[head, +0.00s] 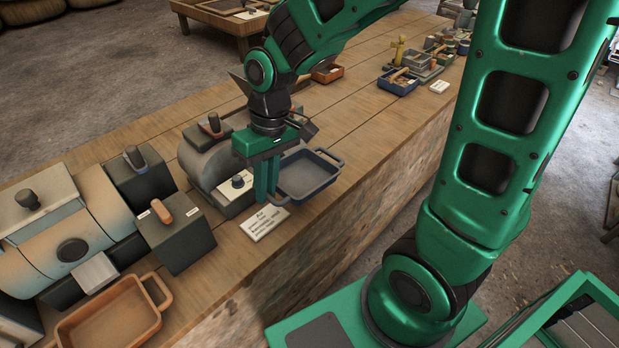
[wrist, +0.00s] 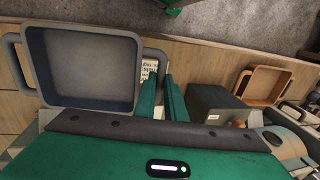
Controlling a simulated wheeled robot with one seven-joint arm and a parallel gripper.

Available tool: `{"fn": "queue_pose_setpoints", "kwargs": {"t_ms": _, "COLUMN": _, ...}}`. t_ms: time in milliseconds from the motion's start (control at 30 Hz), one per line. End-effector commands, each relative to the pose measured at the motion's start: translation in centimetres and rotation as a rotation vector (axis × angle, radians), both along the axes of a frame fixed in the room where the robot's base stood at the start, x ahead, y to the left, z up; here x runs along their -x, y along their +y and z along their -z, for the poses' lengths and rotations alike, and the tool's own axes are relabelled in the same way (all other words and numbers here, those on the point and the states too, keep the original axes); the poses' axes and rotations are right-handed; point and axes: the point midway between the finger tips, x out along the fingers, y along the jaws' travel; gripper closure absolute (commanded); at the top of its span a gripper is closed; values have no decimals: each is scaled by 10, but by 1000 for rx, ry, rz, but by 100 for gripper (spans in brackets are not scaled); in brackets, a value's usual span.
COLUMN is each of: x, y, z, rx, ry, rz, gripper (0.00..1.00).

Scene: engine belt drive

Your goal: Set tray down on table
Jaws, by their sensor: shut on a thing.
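The dark blue-grey tray (head: 309,176) is empty, with a raised rim and a loop handle at each end. My gripper (head: 266,196) points down at its left end in the head view, with green fingers shut on the near handle. In the wrist view the tray (wrist: 82,68) lies left of my gripper (wrist: 162,92), and its handle runs toward the fingers. The tray looks level over the wooden table (head: 380,150). I cannot tell whether its underside touches the wood.
A white label card (head: 263,222) lies just below the fingers. A grey machine with a knob panel (head: 238,184) stands close to their left. An orange tray (head: 112,318) sits at the front left. Bare wood lies to the tray's right, near the table edge.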

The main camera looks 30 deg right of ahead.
Motion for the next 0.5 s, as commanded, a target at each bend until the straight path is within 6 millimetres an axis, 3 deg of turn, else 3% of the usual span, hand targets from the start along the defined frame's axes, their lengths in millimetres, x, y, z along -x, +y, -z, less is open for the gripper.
{"fn": "queue_pose_setpoints", "kwargs": {"t_ms": 300, "x": -1, "y": 1, "z": 0, "rx": 5, "ry": -2, "rz": -1, "gripper": 100}}
{"fn": "queue_pose_setpoints", "kwargs": {"t_ms": 500, "x": -14, "y": 13, "z": 0, "rx": 80, "ry": -25, "rz": -4, "gripper": 100}}
